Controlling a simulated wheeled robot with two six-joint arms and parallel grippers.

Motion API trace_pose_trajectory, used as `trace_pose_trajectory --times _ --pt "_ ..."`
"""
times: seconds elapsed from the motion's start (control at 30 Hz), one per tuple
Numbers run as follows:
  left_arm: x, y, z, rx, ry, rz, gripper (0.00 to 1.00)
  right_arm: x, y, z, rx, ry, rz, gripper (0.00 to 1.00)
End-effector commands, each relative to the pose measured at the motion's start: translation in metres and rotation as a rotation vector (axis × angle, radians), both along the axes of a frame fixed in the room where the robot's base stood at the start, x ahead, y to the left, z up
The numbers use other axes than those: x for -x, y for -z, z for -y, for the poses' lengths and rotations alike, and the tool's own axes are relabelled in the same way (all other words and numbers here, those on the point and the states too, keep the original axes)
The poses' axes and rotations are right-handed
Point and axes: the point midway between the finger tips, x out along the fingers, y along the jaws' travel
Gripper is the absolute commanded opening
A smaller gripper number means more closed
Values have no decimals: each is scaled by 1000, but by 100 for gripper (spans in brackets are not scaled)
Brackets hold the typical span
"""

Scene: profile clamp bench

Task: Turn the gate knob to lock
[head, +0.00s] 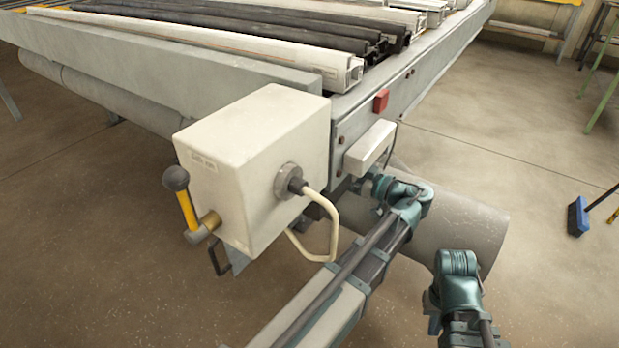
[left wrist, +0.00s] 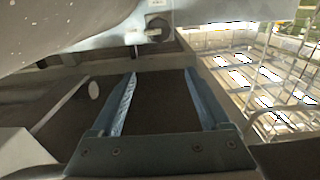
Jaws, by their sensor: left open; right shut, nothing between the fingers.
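In the left wrist view, a small dark knob (left wrist: 153,31) sits on a pale plate near the top middle. I cannot tell whether it is the gate knob or which way it is turned. My left gripper (left wrist: 161,75) is open and empty, its two blue fingers apart below the knob and not touching it. In the head view, my right gripper (head: 458,290) shows as teal parts at the lower right, shut and away from the bench; its fingertips are not clear. A lever with a black ball (head: 176,179) and yellow stem stands on the cream box (head: 258,165).
The bench (head: 150,60) carries black and white profiles (head: 290,50). A red button (head: 381,100) and a small white box (head: 369,146) are on its end. A grey cylinder (head: 455,225) lies behind my arms. Wire mesh (left wrist: 270,95) stands at the right. The floor at lower left is clear.

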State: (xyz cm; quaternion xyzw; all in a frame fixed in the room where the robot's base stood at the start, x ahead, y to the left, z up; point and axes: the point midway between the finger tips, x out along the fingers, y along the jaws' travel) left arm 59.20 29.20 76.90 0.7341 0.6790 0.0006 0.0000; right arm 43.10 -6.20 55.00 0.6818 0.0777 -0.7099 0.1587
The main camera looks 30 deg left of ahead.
Motion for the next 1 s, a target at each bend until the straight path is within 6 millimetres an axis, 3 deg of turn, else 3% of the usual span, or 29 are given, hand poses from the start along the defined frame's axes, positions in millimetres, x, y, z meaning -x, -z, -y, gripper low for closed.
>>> trace_pose_trajectory --times 0.03,0.3,0.37,0.6,0.8,1.0 --pt "0 15 0 0 0 0 80 0 15 0 0 -1 1 0" --pt "0 53 0 1 0 -1 80 0 53 -1 -5 -8 1 0" --pt "0 45 -13 1 -4 -1 80 0 45 -1 -5 -9 0 0" --pt "-3 44 -54 1 -3 -1 80 0 44 -1 -5 -8 1 0" --pt "-5 44 -71 1 -1 -1 80 0 44 -1 -5 -8 1 0" --pt "-6 44 -75 1 1 -1 80 0 44 -1 -5 -8 1 0"
